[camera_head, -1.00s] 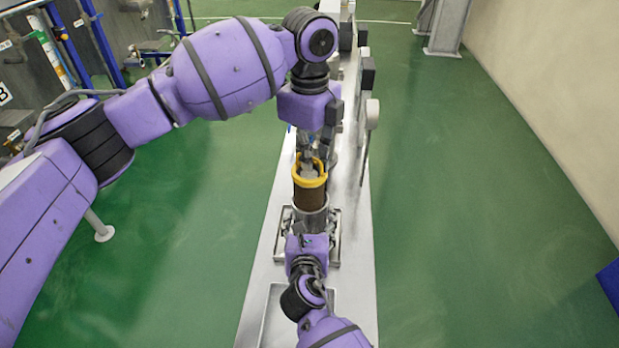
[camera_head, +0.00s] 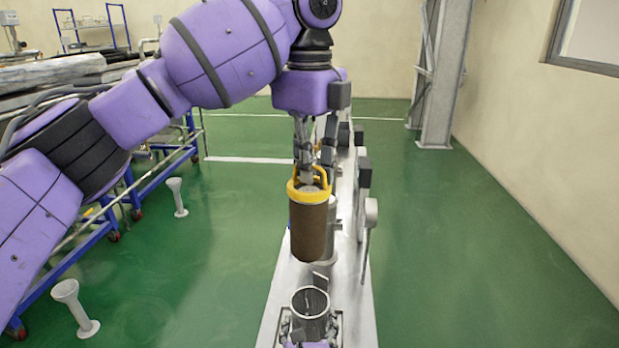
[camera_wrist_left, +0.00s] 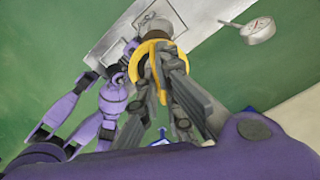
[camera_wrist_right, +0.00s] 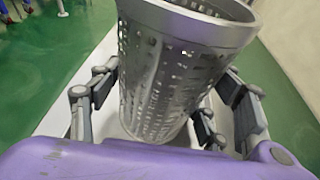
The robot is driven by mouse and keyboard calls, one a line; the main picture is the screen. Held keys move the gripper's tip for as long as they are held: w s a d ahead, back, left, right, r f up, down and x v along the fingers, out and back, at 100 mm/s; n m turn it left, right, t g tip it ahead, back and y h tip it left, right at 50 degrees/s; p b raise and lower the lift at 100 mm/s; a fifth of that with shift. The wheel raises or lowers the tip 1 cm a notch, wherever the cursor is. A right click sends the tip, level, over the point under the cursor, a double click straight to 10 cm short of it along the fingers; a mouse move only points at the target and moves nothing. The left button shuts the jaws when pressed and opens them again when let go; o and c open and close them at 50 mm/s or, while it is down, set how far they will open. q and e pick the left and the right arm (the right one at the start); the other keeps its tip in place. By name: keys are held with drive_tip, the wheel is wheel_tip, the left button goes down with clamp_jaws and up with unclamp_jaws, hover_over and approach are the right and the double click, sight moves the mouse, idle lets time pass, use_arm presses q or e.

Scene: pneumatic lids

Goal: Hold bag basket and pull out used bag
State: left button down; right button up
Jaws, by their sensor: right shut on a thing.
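The used bag (camera_head: 308,232) is a brown cylinder with a yellow ring and handle on top. It hangs upright in the air above and behind the basket, clear of it. My left gripper (camera_head: 307,174) is shut on the bag's yellow handle, which also shows between the fingers in the left wrist view (camera_wrist_left: 150,48). The bag basket (camera_head: 310,324) is an open, perforated metal cylinder at the bottom of the head view. It fills the right wrist view (camera_wrist_right: 165,75). My right gripper (camera_wrist_right: 163,112) is shut on the basket, with fingers on both sides of it.
A narrow metal bench (camera_head: 352,300) runs away from me. Another metal cylinder (camera_head: 328,250) stands partly hidden behind the bag. Grey fittings (camera_head: 364,170) line the bench's right side. Green floor (camera_head: 450,250) is free on the right; blue-framed carts (camera_head: 180,150) stand at the left.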

drive_tip(key=shift+f, duration=0.2)
drive_tip(key=o, duration=1)
drive_tip(key=shift+o, duration=0.8)
drive_tip(key=shift+r, duration=0.15)
